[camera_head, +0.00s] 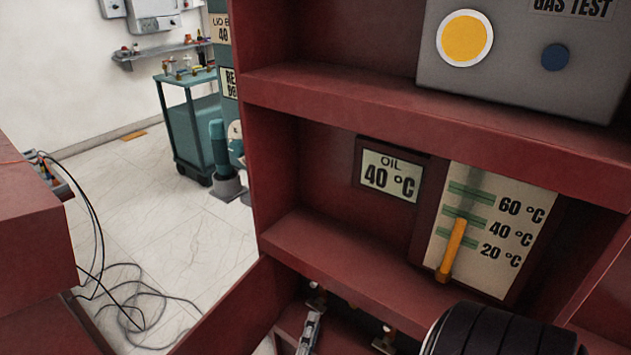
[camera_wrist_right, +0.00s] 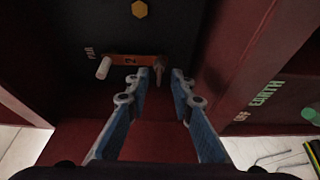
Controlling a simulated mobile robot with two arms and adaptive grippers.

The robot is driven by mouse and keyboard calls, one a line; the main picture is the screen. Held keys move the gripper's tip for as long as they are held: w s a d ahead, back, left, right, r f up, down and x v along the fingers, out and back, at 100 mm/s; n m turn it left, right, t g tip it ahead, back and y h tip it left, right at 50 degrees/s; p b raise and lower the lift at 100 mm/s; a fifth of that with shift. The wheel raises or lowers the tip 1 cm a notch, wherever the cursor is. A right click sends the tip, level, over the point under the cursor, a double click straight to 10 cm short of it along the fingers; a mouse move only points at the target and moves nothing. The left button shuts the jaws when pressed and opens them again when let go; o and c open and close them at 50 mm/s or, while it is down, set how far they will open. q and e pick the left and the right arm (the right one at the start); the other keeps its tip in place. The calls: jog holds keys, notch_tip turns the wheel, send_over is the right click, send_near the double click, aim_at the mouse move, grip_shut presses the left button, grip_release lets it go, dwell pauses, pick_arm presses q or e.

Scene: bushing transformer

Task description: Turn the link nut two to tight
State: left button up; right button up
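In the right wrist view an orange link bar (camera_wrist_right: 133,60) lies on a dark panel beside lettering that seems to read "PAR". A pale peg (camera_wrist_right: 103,68) sticks out at its left end. A small darker stud or nut (camera_wrist_right: 158,66) is at its right end. I cannot tell which of these is link nut two. My right gripper (camera_wrist_right: 161,74) is open, its two blue-grey fingers apart, with the stud in line with the gap. Contact with it cannot be made out. In the head view the link is not clearly visible. My left gripper is not in view.
A yellow hex head (camera_wrist_right: 139,9) sits above the link. A red wall with a green EARTH label (camera_wrist_right: 266,93) stands close on the right. The head view shows an oil display (camera_head: 390,177), a temperature gauge (camera_head: 485,230), a teal cart (camera_head: 192,130) and loose cables (camera_head: 140,310) on the floor.

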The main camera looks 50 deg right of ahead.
jog(key=v, duration=0.7)
jog(key=shift+s+a, duration=0.2)
jog(key=shift+a, duration=0.1)
